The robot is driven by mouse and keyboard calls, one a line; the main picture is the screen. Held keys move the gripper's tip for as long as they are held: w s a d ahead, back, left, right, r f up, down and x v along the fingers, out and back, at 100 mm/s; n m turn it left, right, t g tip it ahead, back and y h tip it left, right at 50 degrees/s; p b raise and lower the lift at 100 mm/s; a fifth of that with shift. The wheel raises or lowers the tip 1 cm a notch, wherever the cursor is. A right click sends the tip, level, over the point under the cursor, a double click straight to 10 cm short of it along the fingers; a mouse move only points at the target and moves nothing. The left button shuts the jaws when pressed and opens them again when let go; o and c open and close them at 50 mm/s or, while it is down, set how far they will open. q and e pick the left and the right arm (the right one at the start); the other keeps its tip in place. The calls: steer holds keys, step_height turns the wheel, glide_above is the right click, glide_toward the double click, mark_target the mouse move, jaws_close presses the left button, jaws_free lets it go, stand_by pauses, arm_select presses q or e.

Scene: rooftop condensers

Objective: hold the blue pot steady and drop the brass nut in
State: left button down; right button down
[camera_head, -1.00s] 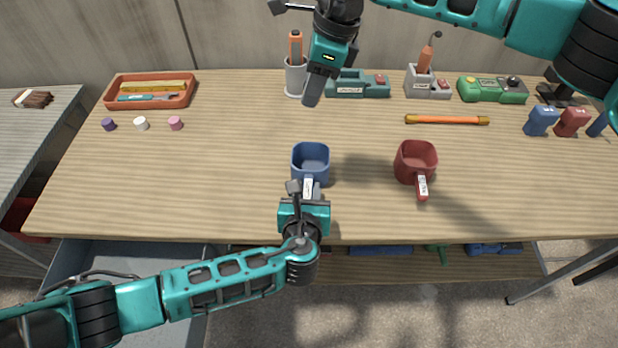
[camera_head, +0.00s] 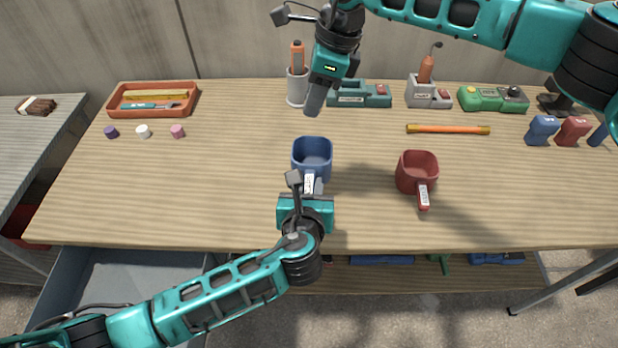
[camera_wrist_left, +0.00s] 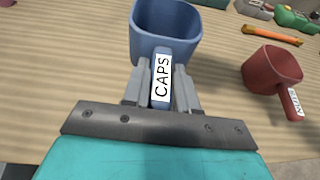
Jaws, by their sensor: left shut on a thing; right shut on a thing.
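The blue pot (camera_head: 312,148) is upright over the middle of the table, its open top facing up. My left gripper (camera_head: 308,190) is shut on its handle, which bears a label reading CAPS; the handle (camera_wrist_left: 161,78) shows between the fingers in the left wrist view. My right gripper (camera_head: 314,108) points down from above, in the picture just above the pot's far rim. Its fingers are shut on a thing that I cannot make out. No brass nut is visible on the table.
A red pot (camera_head: 416,172) stands to the right, its handle toward the front. An orange rod (camera_head: 448,129) lies behind it. Three small caps (camera_head: 143,131) and an orange tray (camera_head: 153,114) are at the left. A holder (camera_head: 297,87) and boxes (camera_head: 360,100) line the back.

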arm_select(q)
steer(key=shift+f, duration=2.05)
steer(key=shift+f, duration=0.4)
steer(key=c, duration=0.8)
jaws_free()
steer(key=c, duration=0.9)
arm_select(e)
glide_toward(314, 150)
steer(key=s+a+f, duration=0.2)
steer(key=f, duration=0.1)
steer(key=s+a+f, duration=0.1)
steer(key=f, duration=0.1)
steer(key=shift+s+f, duration=0.25)
steer(key=shift+s, duration=0.05)
